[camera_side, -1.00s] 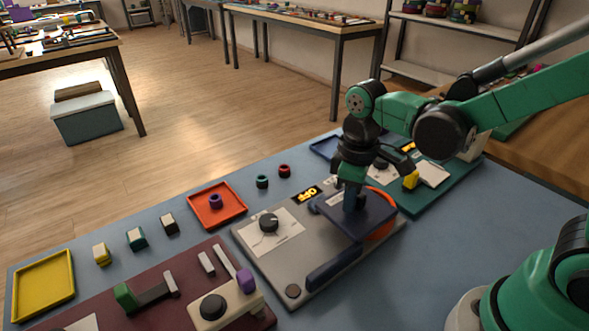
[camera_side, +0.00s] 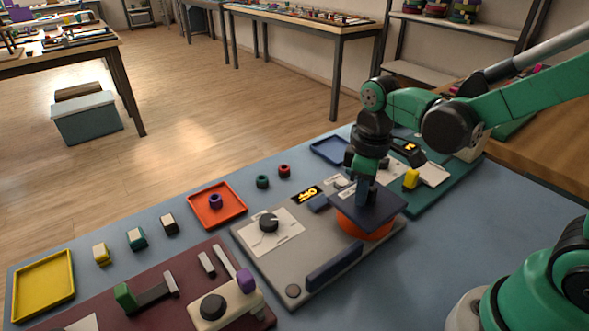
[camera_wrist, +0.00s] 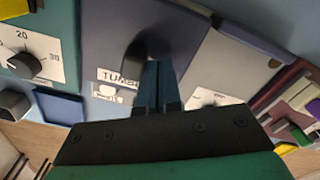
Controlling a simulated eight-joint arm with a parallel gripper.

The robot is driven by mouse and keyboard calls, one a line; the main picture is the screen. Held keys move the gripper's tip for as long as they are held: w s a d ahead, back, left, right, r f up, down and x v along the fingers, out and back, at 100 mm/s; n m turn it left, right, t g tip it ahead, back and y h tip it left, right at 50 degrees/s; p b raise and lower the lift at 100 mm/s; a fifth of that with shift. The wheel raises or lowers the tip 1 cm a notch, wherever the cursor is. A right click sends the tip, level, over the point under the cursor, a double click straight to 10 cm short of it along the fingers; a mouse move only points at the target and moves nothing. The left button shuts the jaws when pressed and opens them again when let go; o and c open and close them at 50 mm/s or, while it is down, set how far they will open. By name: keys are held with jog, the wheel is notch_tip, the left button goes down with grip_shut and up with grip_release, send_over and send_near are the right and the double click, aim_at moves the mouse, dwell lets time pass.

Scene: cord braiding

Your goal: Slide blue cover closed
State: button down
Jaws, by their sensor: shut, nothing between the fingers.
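The dark blue cover (camera_side: 385,207) is a flat plate over an orange round part (camera_side: 358,226) on the grey board (camera_side: 300,275). Orange shows along its front edge, below the plate. My gripper (camera_side: 362,198) points down over the cover with its fingers shut, at or just above its top; contact is unclear. In the wrist view the shut fingers (camera_wrist: 158,85) stand in front of a dark rounded shape (camera_wrist: 148,45) on the blue cover (camera_wrist: 105,30). A partly hidden label shows beside them.
The grey board also carries a dial (camera_side: 268,222), a dark blue bar (camera_side: 334,266) and a small blue block (camera_side: 318,203). A teal board (camera_side: 425,192) with a yellow block (camera_side: 411,179) lies behind. A maroon board (camera_side: 185,305) lies in front left. The blue mat at right is clear.

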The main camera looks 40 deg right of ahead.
jog(key=shift+a, duration=0.6)
jog(key=shift+r, duration=0.15)
notch_tip(320, 180, up, 11)
dwell(0.4)
jog(key=shift+f, duration=0.2)
jog(key=f+m+t, duration=0.1)
jog(key=m+t, duration=0.1)
jog(key=s+f+m+t, duration=0.1)
jog(key=m+t, duration=0.1)
jog(key=d+f+m+t, duration=0.1)
jog(key=f+m+t, duration=0.1)
jog(key=t, duration=0.1)
jog(key=shift+s, duration=0.15)
dwell(0.7)
